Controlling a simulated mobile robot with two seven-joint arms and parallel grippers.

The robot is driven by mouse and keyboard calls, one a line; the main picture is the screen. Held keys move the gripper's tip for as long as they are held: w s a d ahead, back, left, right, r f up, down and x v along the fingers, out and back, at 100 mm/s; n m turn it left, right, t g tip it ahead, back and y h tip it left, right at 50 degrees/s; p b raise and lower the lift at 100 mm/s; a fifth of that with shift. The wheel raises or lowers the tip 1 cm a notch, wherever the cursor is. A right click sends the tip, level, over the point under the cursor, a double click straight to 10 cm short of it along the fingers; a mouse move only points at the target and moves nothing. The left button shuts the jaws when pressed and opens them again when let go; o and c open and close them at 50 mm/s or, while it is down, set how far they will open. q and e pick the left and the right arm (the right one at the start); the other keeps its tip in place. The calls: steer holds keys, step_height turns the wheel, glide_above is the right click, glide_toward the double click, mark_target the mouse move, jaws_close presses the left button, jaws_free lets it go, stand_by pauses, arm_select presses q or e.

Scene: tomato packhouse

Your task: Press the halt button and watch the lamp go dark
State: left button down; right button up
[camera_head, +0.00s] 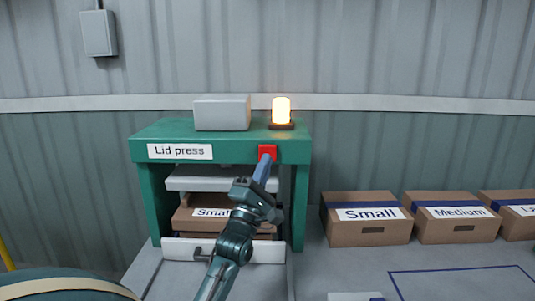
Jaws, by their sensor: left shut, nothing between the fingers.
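The red halt button (267,150) sits on the front of the green lid press (225,137), at the right of its top beam. The lamp (281,108) on top of the press glows bright orange-yellow. My left gripper (264,162) is shut and empty, its fingertips pointing up at the lower edge of the button. I cannot tell whether the tips touch the button. My left arm reaches up from below and hides part of the press opening. My right gripper is not in view.
A carton labelled Small (205,220) sits inside the press behind a white front bar (255,251). Cartons labelled Small (365,233) and Medium (455,231) stand to the right, with another cut off at the edge. A blue outline (460,269) marks clear surface at lower right.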

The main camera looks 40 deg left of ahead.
arm_select(q)
steer(key=shift+s+d+p, duration=0.6)
steer(key=shift+s+d, duration=0.8)
steer(key=shift+s, duration=0.25)
